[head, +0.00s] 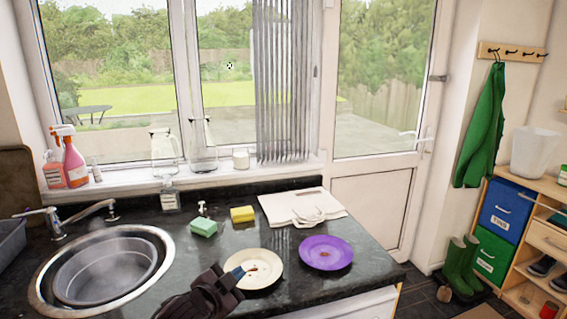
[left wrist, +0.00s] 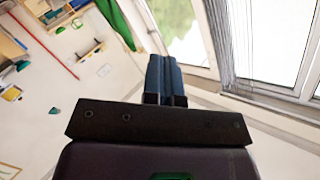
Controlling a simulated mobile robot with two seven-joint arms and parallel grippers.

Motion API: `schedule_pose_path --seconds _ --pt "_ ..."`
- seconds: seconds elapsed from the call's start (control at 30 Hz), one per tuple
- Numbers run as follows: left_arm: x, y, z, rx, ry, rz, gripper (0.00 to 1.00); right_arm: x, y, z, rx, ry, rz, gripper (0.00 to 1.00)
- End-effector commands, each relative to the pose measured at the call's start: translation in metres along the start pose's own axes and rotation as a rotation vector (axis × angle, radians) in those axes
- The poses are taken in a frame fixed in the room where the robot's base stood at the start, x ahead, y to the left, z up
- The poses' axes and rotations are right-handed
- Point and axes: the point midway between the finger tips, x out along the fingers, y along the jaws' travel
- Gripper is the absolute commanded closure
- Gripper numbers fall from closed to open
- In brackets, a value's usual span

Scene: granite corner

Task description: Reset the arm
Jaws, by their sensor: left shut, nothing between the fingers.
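My left gripper (head: 236,273) comes in at the bottom of the head view. Its dark body and blue fingers show over the left part of a white plate (head: 262,275) with a small brown-orange mark on it. I cannot tell how high above the plate the fingers are. In the left wrist view the blue fingers (left wrist: 165,82) are together with nothing between them. My right gripper is not in view.
A purple plate (head: 326,250) lies right of the white plate. A sink (head: 160,240) with a grey basin is at left. Bottles (head: 74,160) stand on the windowsill.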

Motion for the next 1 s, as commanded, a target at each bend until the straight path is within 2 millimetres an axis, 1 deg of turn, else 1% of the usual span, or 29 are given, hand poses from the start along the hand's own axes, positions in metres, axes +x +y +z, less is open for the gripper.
schedule_pose_path --seconds 0.03,0.17,0.2,0.27,0.47,0.5,0.57,0.6,0.67,0.7,0.8,0.9,1.0 --pt "-0.011 0.006 0.011 -0.075 -0.002 -0.016 1.00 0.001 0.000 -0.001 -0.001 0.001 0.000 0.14" --pt "-0.040 0.014 0.038 -0.241 -0.008 -0.069 1.00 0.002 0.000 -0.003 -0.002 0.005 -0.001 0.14" --pt "-0.049 0.017 0.048 -0.286 -0.015 -0.086 1.00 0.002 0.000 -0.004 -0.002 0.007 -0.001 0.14" --pt "-0.064 0.021 0.062 -0.343 -0.029 -0.113 1.00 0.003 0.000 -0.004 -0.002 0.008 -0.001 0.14" --pt "-0.119 0.040 0.117 -0.479 -0.116 -0.199 1.00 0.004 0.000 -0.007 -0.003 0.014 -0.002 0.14" --pt "-0.132 0.045 0.129 -0.498 -0.142 -0.214 1.00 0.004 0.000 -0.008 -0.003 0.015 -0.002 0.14" --pt "-0.151 0.054 0.146 -0.528 -0.185 -0.236 1.00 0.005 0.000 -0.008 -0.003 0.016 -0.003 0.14" --pt "-0.165 0.060 0.158 -0.548 -0.216 -0.250 1.00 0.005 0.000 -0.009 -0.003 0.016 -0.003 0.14" --pt "-0.186 0.071 0.175 -0.578 -0.265 -0.267 1.00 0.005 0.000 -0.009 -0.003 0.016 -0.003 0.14" --pt "-0.200 0.079 0.186 -0.597 -0.299 -0.278 1.00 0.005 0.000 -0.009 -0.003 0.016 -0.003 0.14" --pt "-0.233 0.101 0.210 -0.640 -0.379 -0.295 1.00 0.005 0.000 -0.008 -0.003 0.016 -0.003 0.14" --pt "-0.260 0.122 0.225 -0.671 -0.442 -0.299 1.00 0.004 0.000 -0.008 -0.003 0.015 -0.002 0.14" --pt "-0.277 0.138 0.233 -0.689 -0.483 -0.295 1.00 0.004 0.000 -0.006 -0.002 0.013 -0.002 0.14"
